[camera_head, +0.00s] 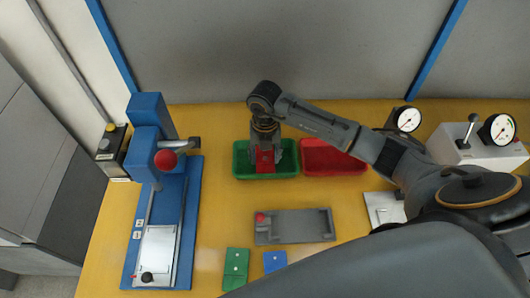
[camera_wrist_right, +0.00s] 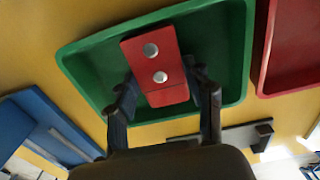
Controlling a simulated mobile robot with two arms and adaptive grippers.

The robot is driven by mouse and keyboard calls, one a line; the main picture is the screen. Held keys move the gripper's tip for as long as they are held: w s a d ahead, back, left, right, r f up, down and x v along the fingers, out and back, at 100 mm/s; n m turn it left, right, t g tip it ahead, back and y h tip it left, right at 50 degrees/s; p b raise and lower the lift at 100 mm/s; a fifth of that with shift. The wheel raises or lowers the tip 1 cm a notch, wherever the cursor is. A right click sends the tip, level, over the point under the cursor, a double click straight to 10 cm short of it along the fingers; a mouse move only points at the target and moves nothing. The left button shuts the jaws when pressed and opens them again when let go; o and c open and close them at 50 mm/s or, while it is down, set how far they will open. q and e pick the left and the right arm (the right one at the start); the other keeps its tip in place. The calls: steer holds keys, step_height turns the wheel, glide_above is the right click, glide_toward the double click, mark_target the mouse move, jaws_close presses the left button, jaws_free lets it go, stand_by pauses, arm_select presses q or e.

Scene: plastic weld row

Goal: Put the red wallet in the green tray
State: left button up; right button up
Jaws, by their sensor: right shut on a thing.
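The red wallet (camera_wrist_right: 160,65), with two silver studs, is held between the fingers of my right gripper (camera_wrist_right: 165,92) in the right wrist view. In the head view the wallet (camera_head: 264,161) shows below my right gripper (camera_head: 265,146), over the green tray (camera_head: 240,172). In the right wrist view the wallet lies within the outline of the green tray (camera_wrist_right: 232,60). I cannot tell whether it touches the tray floor. My right gripper is shut on the wallet. My left gripper is not in view.
A red tray (camera_head: 330,160) stands right beside the green tray. A grey fixture (camera_head: 295,228), a green wallet (camera_head: 236,262) and a blue wallet (camera_head: 275,261) lie nearer the front. A blue press (camera_head: 185,220) stands at the left and a gauge box (camera_head: 470,150) at the right.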

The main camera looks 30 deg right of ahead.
mark_target(265, 158)
steer(key=shift+f, duration=0.15)
steer(key=o, duration=1.3)
steer(key=shift+c, duration=0.2)
steer(key=shift+r, duration=0.3)
step_height(265, 158, up, 12)
steer(key=b, duration=0.2)
steer(key=shift+f, duration=0.15)
